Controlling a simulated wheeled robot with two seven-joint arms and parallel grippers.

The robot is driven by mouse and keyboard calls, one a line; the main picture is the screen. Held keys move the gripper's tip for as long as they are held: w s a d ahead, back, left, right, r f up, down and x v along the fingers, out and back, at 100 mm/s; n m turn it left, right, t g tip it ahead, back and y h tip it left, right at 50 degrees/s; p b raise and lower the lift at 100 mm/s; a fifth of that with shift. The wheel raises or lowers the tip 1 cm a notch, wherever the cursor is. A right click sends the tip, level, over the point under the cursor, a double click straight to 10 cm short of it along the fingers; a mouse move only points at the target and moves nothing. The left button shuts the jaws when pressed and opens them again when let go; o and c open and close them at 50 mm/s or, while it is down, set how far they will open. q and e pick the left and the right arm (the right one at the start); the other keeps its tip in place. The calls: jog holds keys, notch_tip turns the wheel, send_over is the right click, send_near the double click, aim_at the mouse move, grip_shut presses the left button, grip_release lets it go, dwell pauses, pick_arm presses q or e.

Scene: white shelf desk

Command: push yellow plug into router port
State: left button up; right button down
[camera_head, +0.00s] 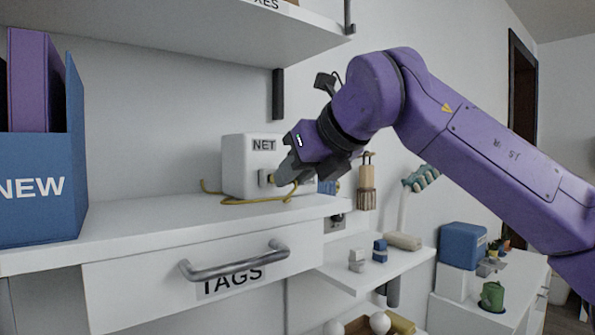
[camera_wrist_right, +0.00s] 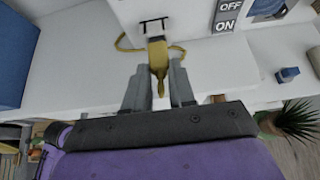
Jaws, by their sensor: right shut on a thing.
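The router is a white box labelled NET (camera_head: 238,155) on the white shelf desk, and its white face also shows at the top of the right wrist view (camera_wrist_right: 190,18). The yellow plug (camera_wrist_right: 158,56) is between the fingers of my right gripper (camera_wrist_right: 158,85), which is shut on it. The plug's front points at a dark-framed port (camera_wrist_right: 153,24) on the router; I cannot tell how deep it sits. A yellow cable (camera_head: 240,201) runs along the desk below the router. In the head view my right gripper (camera_head: 281,179) is at the router's right side. My left gripper is not in view.
A blue NEW box (camera_head: 40,190) stands at the left of the desk. An OFF/ON switch label (camera_wrist_right: 228,14) is right of the port. A shelf (camera_head: 200,30) overhangs above. Lower right, a small shelf (camera_head: 345,275) holds blocks. The desk top left of the router is clear.

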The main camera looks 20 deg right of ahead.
jog(key=shift+w+a, duration=0.1)
jog(key=shift+w, duration=0.15)
jog(key=c, duration=0.9)
grip_release()
jog(key=shift+o, duration=0.2)
jog(key=shift+s, duration=0.1)
jog(key=b+v, duration=0.1)
jog(key=v, duration=0.9)
jog(key=shift+s+r, duration=0.1)
jog(key=shift+r, duration=0.05)
